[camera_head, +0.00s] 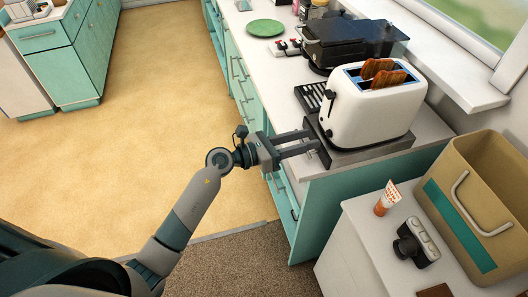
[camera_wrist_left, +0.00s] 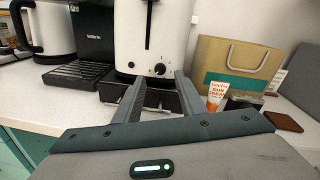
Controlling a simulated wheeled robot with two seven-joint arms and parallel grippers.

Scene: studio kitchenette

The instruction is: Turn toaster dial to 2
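The white toaster (camera_head: 355,115) stands on a low dark base (camera_head: 360,152) on the counter, with browned toast (camera_head: 382,75) in its slots. In the left wrist view, the toaster (camera_wrist_left: 128,40) shows its front, with a small dark dial (camera_wrist_left: 160,69) low on it. The dial's setting is too small to read. My left gripper (camera_head: 316,142) is at the toaster's front, low down, by the base. In the left wrist view its fingers (camera_wrist_left: 160,82) are apart with nothing between them, and the dial shows just above and between the tips. I cannot tell whether they touch anything. My right gripper is out of view.
A black coffee machine (camera_wrist_left: 93,35) with a drip tray (camera_wrist_left: 75,75) and a white kettle (camera_wrist_left: 48,27) stand left of the toaster. To the right are an orange-white tube (camera_head: 388,197), a camera (camera_head: 415,242) and a tan bag (camera_head: 470,190). A green plate (camera_head: 265,28) lies farther back.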

